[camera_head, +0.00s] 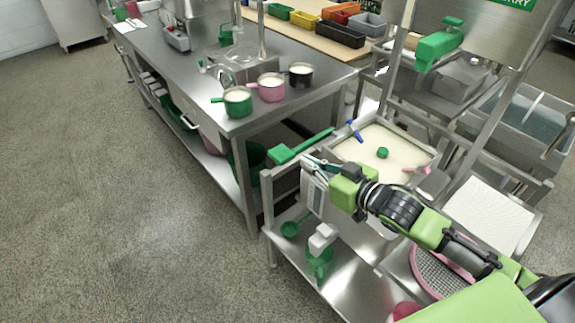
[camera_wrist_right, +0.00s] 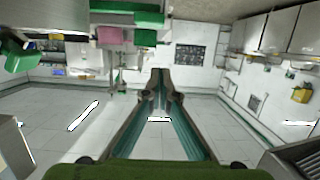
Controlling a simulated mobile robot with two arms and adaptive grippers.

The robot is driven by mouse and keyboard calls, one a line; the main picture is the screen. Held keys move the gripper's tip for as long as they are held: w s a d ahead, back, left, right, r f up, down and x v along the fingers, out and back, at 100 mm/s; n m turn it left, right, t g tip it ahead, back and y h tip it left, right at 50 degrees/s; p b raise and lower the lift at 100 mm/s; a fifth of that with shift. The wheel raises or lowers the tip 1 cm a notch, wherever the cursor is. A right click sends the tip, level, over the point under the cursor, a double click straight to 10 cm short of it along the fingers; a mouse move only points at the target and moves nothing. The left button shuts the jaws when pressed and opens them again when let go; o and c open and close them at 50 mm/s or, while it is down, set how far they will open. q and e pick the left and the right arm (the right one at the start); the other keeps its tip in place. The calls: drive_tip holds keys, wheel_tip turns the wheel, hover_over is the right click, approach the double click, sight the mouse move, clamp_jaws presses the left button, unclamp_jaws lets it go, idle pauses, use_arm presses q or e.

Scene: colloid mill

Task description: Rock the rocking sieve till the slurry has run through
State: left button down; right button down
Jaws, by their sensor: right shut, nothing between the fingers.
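A steel basin (camera_head: 436,152) holds a level cream-coloured liquid, which looks like slurry, with a green knob in it. A round pink-rimmed mesh sieve (camera_head: 437,276) lies lower right, partly hidden behind my right arm. I cannot tell whether it is the rocking sieve or whether any slurry is on it. My right gripper (camera_head: 308,161) is at the basin's near left side, above a pale box with a display (camera_head: 314,196). Its fingers also show in the wrist view (camera_wrist_right: 158,78), closed together at the tips with nothing between them. My left gripper is out of view.
A green paddle (camera_head: 285,152) lies left of the basin. The steel bench (camera_head: 205,85) carries green, pink and black pots. A green mill-like spout (camera_head: 440,44) hangs above right. A white-topped tray (camera_head: 488,212) is at the right. The floor at left is clear.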

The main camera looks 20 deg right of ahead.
drive_tip(key=shift+a+r, duration=0.1)
idle(0.3)
hover_over(285, 161)
drive_tip(key=s+a, duration=0.1)
drive_tip(key=s, duration=0.1)
wheel_tip(285, 161, down, 2)
drive_tip(key=f, duration=0.1)
wheel_tip(285, 161, down, 2)
drive_tip(key=shift+f+p, duration=0.2)
drive_tip(key=shift+p, duration=0.15)
drive_tip(key=shift+f, duration=0.55)
